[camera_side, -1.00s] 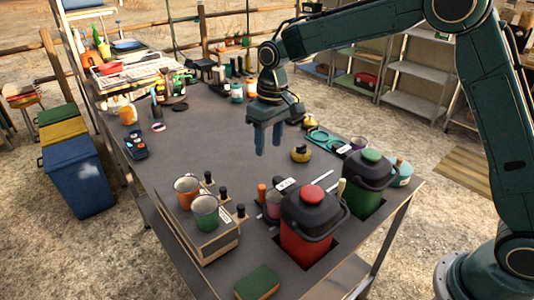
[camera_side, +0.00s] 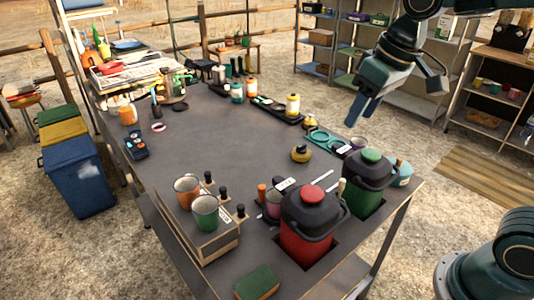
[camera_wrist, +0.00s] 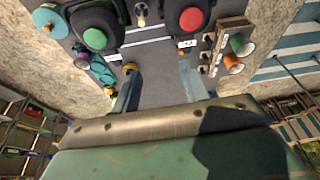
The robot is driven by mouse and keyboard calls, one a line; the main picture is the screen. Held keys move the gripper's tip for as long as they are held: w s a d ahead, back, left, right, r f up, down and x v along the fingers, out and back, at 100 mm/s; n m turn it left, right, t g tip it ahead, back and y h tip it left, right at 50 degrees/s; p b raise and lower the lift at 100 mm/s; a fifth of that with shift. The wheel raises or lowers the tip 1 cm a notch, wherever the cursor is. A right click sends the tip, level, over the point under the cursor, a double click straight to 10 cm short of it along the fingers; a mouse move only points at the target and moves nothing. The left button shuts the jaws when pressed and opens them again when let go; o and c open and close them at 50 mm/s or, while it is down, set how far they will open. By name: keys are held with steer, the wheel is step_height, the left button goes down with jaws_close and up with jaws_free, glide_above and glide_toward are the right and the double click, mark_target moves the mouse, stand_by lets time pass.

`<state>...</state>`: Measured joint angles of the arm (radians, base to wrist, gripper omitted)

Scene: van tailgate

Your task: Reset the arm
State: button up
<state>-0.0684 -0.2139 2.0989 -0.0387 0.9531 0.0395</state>
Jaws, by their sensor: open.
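My gripper (camera_side: 362,108) is in the upper right of the side view, raised above the table's (camera_side: 225,150) right edge. Its blue fingers point down and to the left. In the wrist view my gripper (camera_wrist: 158,85) shows two fingers spread apart with nothing between them. It is open, empty and apart from every object.
A red bin (camera_side: 305,240) and a green bin (camera_side: 364,190) sit in the table's front right. Two cups, orange (camera_side: 187,188) and green (camera_side: 205,212), stand on a wooden box. A yellow pot (camera_side: 300,154) stands mid-table. Shelves (camera_side: 420,95) stand behind. The table's middle is clear.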

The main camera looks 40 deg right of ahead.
steer(key=s+d+f+t, duration=0.2)
steer(key=s, duration=1.1)
steer(key=shift+s+d+m, duration=0.4)
